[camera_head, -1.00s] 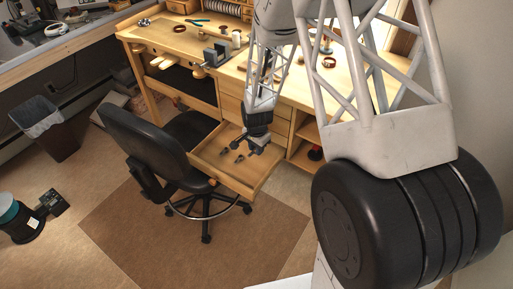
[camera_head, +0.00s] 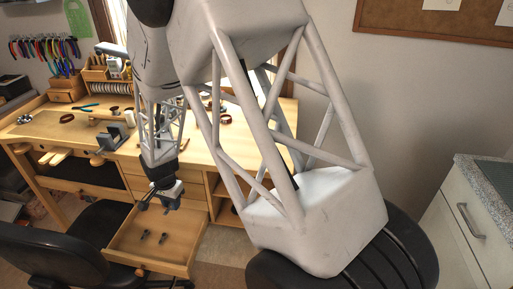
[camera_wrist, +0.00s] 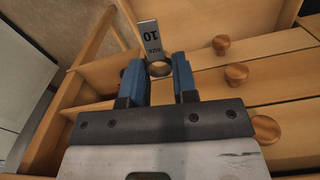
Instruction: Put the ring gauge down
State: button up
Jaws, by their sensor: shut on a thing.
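In the wrist view my gripper (camera_wrist: 159,74) has its two blue fingers shut on the ring gauge (camera_wrist: 149,38). The gauge is a flat grey metal tag marked "10" and "SIZE", with a ring at its near end between the fingertips. In the head view my gripper (camera_head: 160,200) hangs above the back part of an open wooden drawer (camera_head: 185,250) in the workbench. The gauge is too small to make out there. The wrist view shows wood beneath and around the gauge; I cannot tell its height above the drawer floor.
The workbench top (camera_head: 60,125) behind carries a vise (camera_head: 112,137) and tools. Round wooden knobs (camera_wrist: 237,74) show on drawer fronts at the right.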

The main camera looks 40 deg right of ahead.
notch_tip(320, 180, up, 24)
jog(key=s+d+n, duration=0.1)
jog(key=s+d, duration=0.7)
jog(key=d, duration=0.6)
jog(key=s+d+n, duration=0.1)
jog(key=s+d, duration=0.8)
jog(key=d, duration=0.4)
notch_tip(320, 180, down, 6)
jog(key=shift+w+r, duration=0.1)
jog(key=shift+r, duration=0.15)
jog(key=w+d, duration=0.2)
jog(key=w, duration=0.2)
jog(key=w+d+f, duration=0.1)
jog(key=w+d, duration=0.1)
jog(key=w, duration=0.3)
jog(key=w+d, duration=0.3)
jog(key=w, duration=0.2)
jog(key=shift+w+d+f, duration=0.1)
jog(key=shift+w+f, duration=0.05)
jog(key=shift+f, duration=0.1)
